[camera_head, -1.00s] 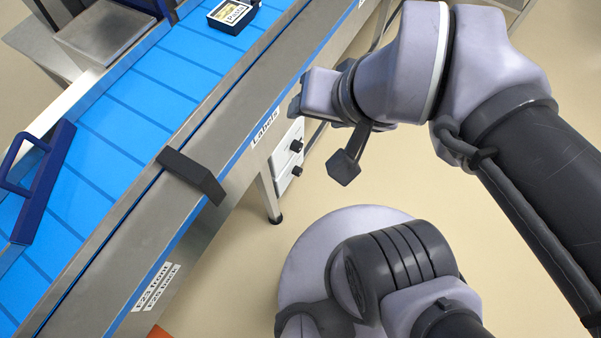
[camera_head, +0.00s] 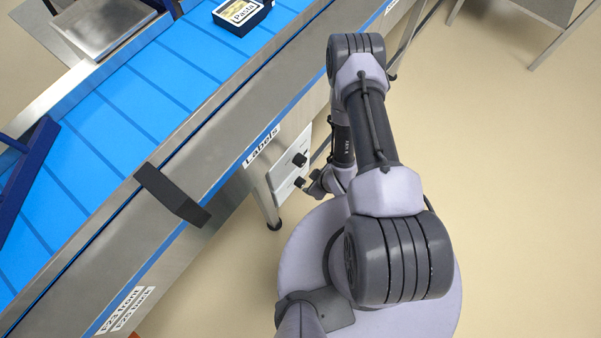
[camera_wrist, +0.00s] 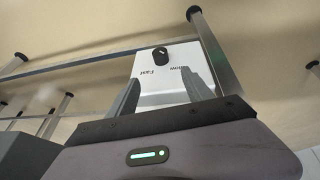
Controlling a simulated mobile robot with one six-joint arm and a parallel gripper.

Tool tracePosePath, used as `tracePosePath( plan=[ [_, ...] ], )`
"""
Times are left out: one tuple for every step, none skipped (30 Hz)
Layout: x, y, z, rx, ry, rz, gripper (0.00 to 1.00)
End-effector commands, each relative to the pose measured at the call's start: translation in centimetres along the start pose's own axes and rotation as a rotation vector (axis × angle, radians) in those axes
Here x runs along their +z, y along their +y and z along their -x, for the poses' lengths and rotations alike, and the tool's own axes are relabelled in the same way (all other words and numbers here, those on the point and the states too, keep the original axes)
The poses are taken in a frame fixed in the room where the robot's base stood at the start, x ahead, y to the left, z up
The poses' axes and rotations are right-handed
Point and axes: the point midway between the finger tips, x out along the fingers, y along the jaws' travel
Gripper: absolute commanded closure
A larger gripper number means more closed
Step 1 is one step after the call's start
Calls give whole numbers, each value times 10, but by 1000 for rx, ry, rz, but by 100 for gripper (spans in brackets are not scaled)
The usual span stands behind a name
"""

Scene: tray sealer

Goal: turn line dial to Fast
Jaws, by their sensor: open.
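A white control panel (camera_head: 281,178) hangs under the conveyor's side, with an upper black knob (camera_head: 299,159) and a lower black knob (camera_head: 299,182). In the wrist view, one black dial (camera_wrist: 160,56) shows on the white panel (camera_wrist: 148,92), with "Fast" printed on one side and a partly cut-off "Slow" on the other. Its exact pointing direction is too small to tell. My gripper (camera_wrist: 162,80) is open and empty, its fingers framing the panel, with the dial beyond the tips. In the head view my gripper (camera_head: 314,188) is close to the lower knob, partly hidden by my arm.
The conveyor's blue belt (camera_head: 125,108) carries a labelled pasta tray (camera_head: 241,14). A dark block (camera_head: 172,194) sticks out from the conveyor's near edge. A metal conveyor leg (camera_head: 267,205) stands beside the panel. Open floor (camera_head: 520,200) lies to the right.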

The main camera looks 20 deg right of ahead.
Motion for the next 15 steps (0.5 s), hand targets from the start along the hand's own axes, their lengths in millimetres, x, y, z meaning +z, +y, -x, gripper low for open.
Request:
tracePosePath(
  plan=[
    [2, -1, -12, -1, 0, 1, 41],
    [2, -1, -19, 0, 0, 1, 41],
    [2, -1, -31, 0, 1, 2, 41],
    [2, -1, -40, -1, 0, 3, 41],
    [3, -1, -50, -1, 0, 3, 41],
    [3, -1, -63, -1, 0, 2, 41],
    [3, -1, -73, -1, 0, 2, 41],
    [3, -1, -82, 0, 0, 2, 41],
    [3, -1, -95, 0, -1, 1, 41],
    [3, -1, -104, 0, 0, 2, 41],
    [3, -1, -112, 0, 0, 1, 41],
    [3, -1, -123, 0, -1, 0, 41],
    [3, -1, -130, 0, -1, -1, 41],
    [2, -1, -137, 0, -1, -1, 41],
    [2, -1, -144, 0, -1, 0, 41]
  ],
)
